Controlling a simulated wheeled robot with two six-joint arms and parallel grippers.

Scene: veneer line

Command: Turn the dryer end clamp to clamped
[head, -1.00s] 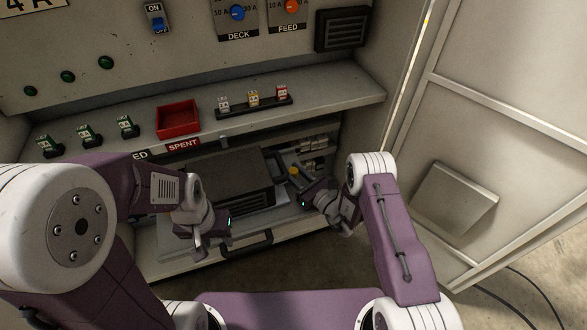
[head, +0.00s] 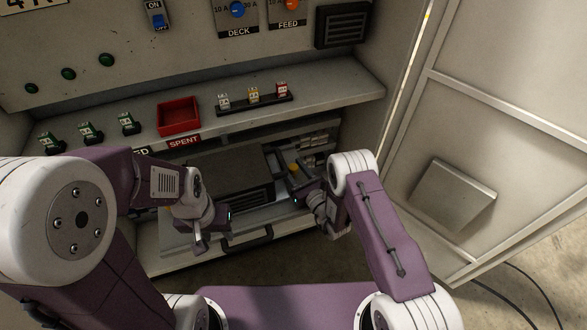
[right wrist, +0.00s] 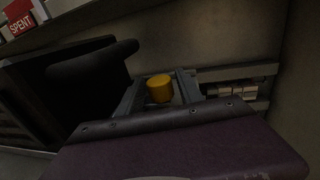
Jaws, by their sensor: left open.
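A yellow round knob (head: 294,168), apparently on the end clamp, shows beside the dark boxy unit (head: 225,172) in the bay under the shelf. My left gripper (head: 216,222) is open and empty in front of the unit, near the front edge.
A shelf above holds a red tray (head: 178,116) labelled SPENT, several green-based parts at left and a strip of three coloured parts (head: 254,97). A black handle (head: 247,238) is on the front below the unit. An open door panel (head: 480,120) stands at right.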

